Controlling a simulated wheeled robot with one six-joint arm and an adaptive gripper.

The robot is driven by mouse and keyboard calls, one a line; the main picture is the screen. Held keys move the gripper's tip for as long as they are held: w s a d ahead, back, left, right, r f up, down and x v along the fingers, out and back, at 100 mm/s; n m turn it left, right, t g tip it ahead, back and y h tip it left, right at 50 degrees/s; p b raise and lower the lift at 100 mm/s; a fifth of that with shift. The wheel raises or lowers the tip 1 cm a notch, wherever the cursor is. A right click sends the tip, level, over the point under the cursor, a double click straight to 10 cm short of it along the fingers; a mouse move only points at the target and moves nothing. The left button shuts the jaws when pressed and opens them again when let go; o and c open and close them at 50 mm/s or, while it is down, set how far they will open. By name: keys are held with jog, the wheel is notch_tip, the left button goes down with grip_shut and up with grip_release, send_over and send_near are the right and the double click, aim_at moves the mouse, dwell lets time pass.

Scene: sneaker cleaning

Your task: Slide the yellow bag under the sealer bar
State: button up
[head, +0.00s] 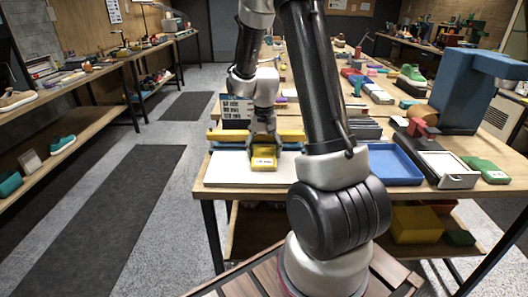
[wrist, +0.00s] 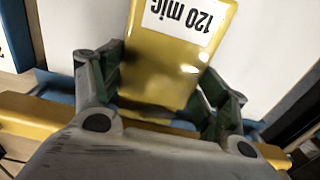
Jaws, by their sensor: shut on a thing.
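The yellow bag (head: 264,162), with a white label reading "120 mic" in the wrist view (wrist: 172,65), lies over the white board in front of the sealer. My gripper (head: 263,138) is shut on the bag's end nearer the sealer, with a finger on each side in the wrist view (wrist: 162,85). The sealer's yellow bar (head: 229,135) runs left to right behind the bag, above a blue base (head: 222,146). In the wrist view the bar (wrist: 40,115) passes behind my gripper, which hides its middle. I cannot tell whether the bag's edge is under the bar.
The white board (head: 225,170) lies at the table's front edge. A dark sign with thickness values (head: 237,107) stands behind the bar.

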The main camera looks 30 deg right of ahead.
dwell(0.3)
jog(key=o, duration=1.1)
